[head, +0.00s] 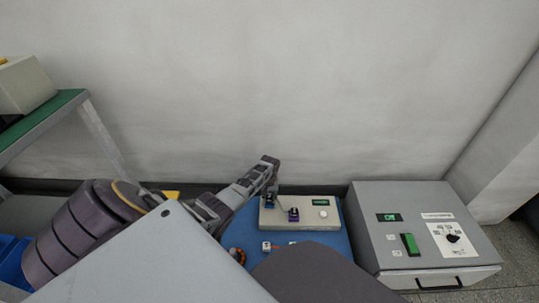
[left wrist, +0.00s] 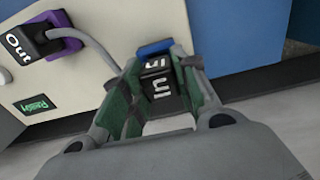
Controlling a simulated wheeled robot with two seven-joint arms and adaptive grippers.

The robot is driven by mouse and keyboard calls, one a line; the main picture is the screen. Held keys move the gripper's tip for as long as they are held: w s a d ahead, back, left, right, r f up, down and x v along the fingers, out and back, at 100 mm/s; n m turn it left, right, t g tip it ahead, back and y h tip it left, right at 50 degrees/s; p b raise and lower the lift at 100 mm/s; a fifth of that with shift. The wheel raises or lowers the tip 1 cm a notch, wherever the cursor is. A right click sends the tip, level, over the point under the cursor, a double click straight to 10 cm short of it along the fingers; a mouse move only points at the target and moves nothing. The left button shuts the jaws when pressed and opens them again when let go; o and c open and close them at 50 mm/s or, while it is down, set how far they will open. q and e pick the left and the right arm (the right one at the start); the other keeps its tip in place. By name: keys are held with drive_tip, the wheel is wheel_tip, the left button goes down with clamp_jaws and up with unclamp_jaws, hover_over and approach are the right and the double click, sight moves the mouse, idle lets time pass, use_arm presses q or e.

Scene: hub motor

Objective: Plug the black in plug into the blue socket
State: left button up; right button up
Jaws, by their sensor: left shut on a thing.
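The black plug marked "In" (left wrist: 158,88) sits between the fingers of my left gripper (left wrist: 160,70) in the left wrist view, and the gripper is shut on it. The blue socket (left wrist: 155,47) shows just beyond the plug's far end, partly hidden by it. I cannot tell whether the plug touches or enters the socket. In the head view my left gripper (head: 272,184) is over the left end of the beige box (head: 315,215), right at the blue socket (head: 268,200). My right gripper is not in view.
A black "Out" plug (left wrist: 20,45) with a grey cable is in the purple socket (left wrist: 62,32) beside the blue one. The box stands on a blue surface (head: 335,240). A grey control box (head: 430,260) stands to the right, and the wall is behind.

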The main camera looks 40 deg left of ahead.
use_arm(q)
drive_tip(key=shift+f, duration=0.25)
idle(0.7)
drive_tip(key=shift+f+p, duration=0.45)
drive_tip(key=shift+f, duration=0.05)
idle(4.0)
drive_tip(key=o, duration=1.2)
drive_tip(key=shift+r, duration=0.25)
drive_tip(key=shift+r, duration=5.7)
